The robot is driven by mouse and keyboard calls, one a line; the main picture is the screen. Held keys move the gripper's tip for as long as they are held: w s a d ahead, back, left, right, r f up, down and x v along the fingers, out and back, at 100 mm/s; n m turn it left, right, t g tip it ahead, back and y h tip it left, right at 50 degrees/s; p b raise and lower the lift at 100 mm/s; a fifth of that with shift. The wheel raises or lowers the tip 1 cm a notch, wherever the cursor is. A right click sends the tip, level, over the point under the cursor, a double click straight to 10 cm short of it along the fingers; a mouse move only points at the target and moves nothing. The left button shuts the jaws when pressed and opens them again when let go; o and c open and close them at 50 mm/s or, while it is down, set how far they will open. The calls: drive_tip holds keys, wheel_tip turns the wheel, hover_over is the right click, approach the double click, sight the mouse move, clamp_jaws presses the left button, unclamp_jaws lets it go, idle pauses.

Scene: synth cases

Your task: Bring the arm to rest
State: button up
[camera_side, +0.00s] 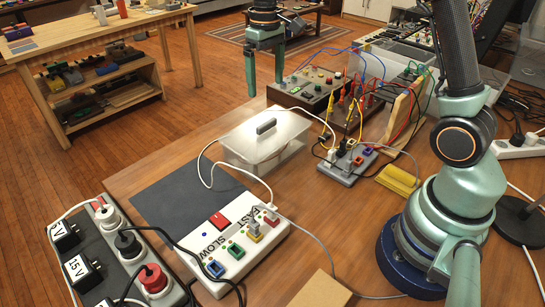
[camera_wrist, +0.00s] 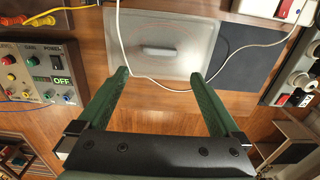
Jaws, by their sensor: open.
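My gripper (camera_side: 266,68) is at the top middle of the side view, raised above the back edge of the table, with its green fingers pointing down. It is open and empty. In the wrist view my gripper (camera_wrist: 157,82) shows its two fingers spread wide, with nothing between them. The clear lidded box (camera_wrist: 160,22) lies beyond the fingertips there. The lower part of my arm (camera_side: 455,150) stands at the right of the side view on a dark blue base.
The lidded box (camera_side: 264,137) stands mid-table beside a dark mat (camera_side: 165,196). A white FAST/SLOW box (camera_side: 235,240) with cables is in front. A panel box (camera_side: 305,88), a grey socket block (camera_side: 345,163) and a yellow block (camera_side: 397,179) stand right. A power strip (camera_side: 110,240) lies left.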

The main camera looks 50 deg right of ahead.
drive_tip(key=shift+r, duration=0.5)
drive_tip(key=s+a+r+t, duration=0.1)
drive_tip(key=s+r+t, duration=0.1)
drive_tip(key=s, duration=0.6)
drive_tip(key=s+a+r+t, duration=0.2)
drive_tip(key=s+t, duration=0.1)
drive_tip(key=s, duration=0.5)
drive_tip(key=shift+s+a+r+t, duration=0.15)
drive_tip(key=shift+s+t, duration=0.15)
drive_tip(key=shift+s, duration=0.1)
